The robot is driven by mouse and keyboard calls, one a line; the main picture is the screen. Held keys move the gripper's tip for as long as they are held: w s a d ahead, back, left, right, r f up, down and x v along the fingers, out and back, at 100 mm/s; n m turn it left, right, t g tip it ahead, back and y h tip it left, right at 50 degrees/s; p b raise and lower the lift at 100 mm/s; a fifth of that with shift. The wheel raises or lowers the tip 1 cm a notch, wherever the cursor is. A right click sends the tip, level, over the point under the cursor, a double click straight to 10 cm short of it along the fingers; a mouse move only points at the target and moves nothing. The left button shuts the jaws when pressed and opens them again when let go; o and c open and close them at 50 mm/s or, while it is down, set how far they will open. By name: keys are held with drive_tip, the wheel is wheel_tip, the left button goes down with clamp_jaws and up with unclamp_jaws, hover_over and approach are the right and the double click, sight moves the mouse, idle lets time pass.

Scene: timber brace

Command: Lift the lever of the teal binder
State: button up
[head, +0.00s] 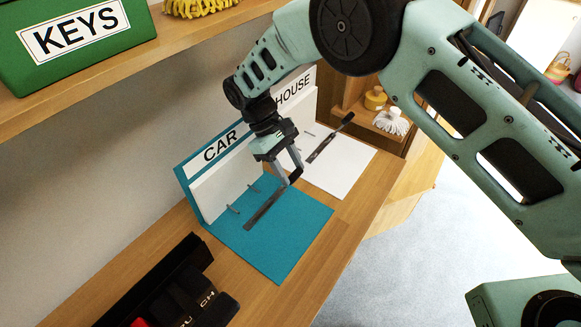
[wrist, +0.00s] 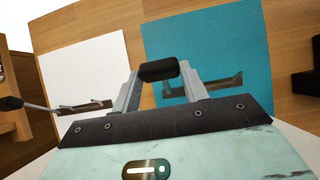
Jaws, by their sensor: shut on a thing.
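The teal binder (head: 290,250) lies open on the wooden surface, its upright cover labelled CAR. It also shows in the wrist view (wrist: 205,45). Its metal lever (head: 264,209) runs low across the teal inside towards my gripper. The lever's black knob (wrist: 158,70) sits between the two fingertips in the wrist view. My gripper (head: 292,174) is shut on this knob and points down over the far side of the teal binder. The fingers partly hide the lever mechanism (wrist: 204,87) in the wrist view.
A white binder (head: 345,165) labelled HOUSE stands open just beyond, its own black-tipped lever (head: 346,119) tilted up. Black items (head: 185,290) lie at the front left. A green KEYS box (head: 70,40) stands on the shelf above.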

drive_tip(key=shift+w+a, duration=0.15)
drive_tip(key=shift+a, duration=0.05)
drive_tip(key=o, duration=1.4)
drive_tip(key=shift+f, duration=0.15)
drive_tip(key=shift+d, duration=0.1)
